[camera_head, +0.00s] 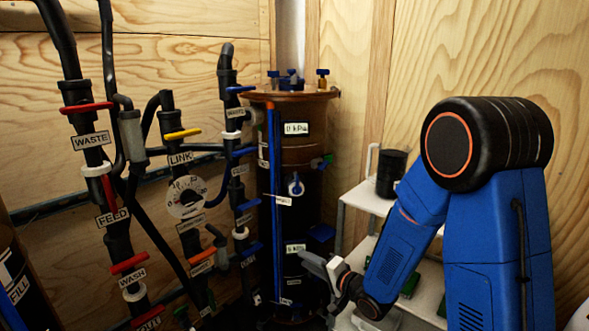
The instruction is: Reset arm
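My blue and black arm comes in from the right and bends down. My gripper (318,268) is at the lower middle, low in front of the tall dark filter vessel (300,215). Its grey and white parts show, but its fingertips are small and dark against the vessel. I cannot tell whether it is open or shut, or whether it touches the vessel.
Black pipes with red (87,108), yellow (183,134) and blue valve handles and labels fill the left. A white shelf (367,200) with a black container (391,173) stands behind my arm. Plywood walls close off the back.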

